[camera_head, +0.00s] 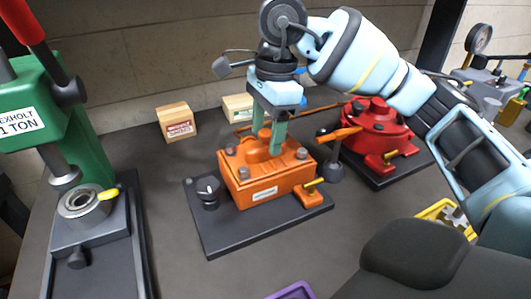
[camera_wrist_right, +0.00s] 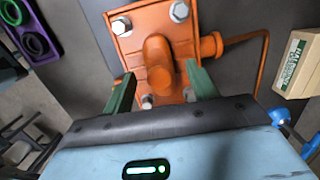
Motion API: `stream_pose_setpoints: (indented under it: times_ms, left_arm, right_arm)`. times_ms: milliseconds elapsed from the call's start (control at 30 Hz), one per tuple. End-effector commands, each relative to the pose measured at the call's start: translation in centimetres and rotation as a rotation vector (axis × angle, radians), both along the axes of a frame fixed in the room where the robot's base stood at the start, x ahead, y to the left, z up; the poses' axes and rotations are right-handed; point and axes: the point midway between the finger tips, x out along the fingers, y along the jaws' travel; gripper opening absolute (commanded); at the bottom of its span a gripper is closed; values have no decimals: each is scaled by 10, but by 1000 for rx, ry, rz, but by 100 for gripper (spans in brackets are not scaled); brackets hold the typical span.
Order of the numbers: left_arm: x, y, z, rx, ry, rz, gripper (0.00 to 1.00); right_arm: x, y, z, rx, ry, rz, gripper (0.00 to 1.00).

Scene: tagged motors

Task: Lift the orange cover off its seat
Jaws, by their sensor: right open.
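The orange cover (camera_head: 291,158), with silver bolts at its corners and a rounded raised grip in the middle, sits on an orange housing (camera_head: 243,194) on a black base plate. The cover fills the top of the right wrist view (camera_wrist_right: 184,38). My right gripper (camera_head: 267,145) points down at it from above. Its green fingers are open, one on each side of the raised grip (camera_wrist_right: 157,62). Gaps show there in the wrist view, so the grip does not look clamped. The fingertips partly hide the grip in the head view. My left gripper is not in view.
A green press (camera_head: 85,140) stands left. Small boxes (camera_head: 177,121) lie behind; a purple tray (camera_head: 292,291) is in front.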

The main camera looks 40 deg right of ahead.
Motion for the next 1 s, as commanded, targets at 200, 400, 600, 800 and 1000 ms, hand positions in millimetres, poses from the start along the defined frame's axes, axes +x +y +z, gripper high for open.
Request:
stream_pose_setpoints:
  times_ms: [200, 400, 600, 800, 1000]
  left_arm:
    - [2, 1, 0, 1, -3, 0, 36]
    - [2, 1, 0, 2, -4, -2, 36]
    - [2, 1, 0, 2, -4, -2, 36]
    - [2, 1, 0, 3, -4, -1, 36]
    - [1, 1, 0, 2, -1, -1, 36]
  right_arm:
    - [0, 2, -19, -1, 0, -1, 58]
    - [0, 2, -20, 0, -1, -1, 58]
    - [0, 2, -19, 0, -1, -1, 36]
    - [0, 2, -19, 1, -1, -1, 10]
    - [0, 2, -19, 1, -1, -1, 0]
